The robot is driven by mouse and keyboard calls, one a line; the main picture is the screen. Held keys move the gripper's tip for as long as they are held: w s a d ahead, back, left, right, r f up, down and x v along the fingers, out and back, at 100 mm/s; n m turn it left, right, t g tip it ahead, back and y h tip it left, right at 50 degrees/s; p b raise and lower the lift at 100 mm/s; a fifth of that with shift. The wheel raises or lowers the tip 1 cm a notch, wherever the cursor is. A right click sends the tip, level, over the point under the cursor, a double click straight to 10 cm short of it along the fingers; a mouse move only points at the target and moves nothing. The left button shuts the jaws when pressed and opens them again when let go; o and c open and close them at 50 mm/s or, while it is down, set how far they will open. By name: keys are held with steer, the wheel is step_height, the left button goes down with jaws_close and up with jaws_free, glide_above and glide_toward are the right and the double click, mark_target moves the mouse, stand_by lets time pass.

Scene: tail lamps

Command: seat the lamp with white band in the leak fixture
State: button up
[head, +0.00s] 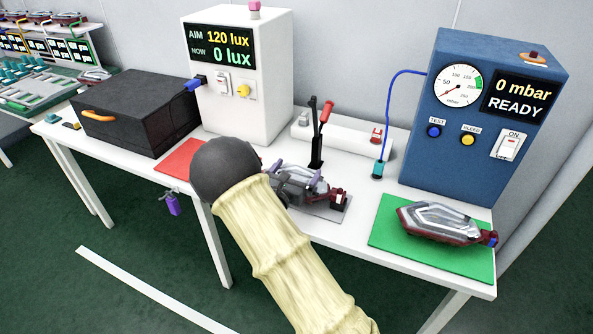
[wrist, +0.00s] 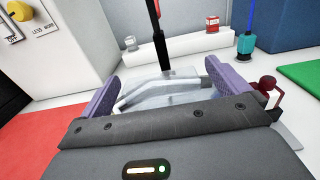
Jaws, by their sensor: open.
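A clear-lensed lamp (head: 308,186) lies at the leak fixture, whose grey base plate (head: 328,211) shows at its right. A dark red part with a white piece (head: 338,200) is at the lamp's right end; I cannot tell for certain that this is the white band. My gripper (head: 302,178) is open, its purple fingers on either side of the lamp. In the wrist view my gripper (wrist: 160,88) has the clear lens (wrist: 165,95) between its spread fingers. The gripper's body hides the lamp's near part and its seating. The fixture's red-handled clamp lever (head: 325,111) stands upright behind.
Another lamp (head: 440,221) with a blue end lies on a green mat (head: 392,238). A blue leak tester (head: 420,130) reads 0 mbar READY. A white lux box (head: 270,80), black box (head: 130,115) and red mat (head: 180,160) stand left.

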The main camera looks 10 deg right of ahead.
steer(key=v, duration=1.7)
steer(key=shift+r, duration=0.1)
steer(key=shift+c, duration=0.4)
stand_by(0.5)
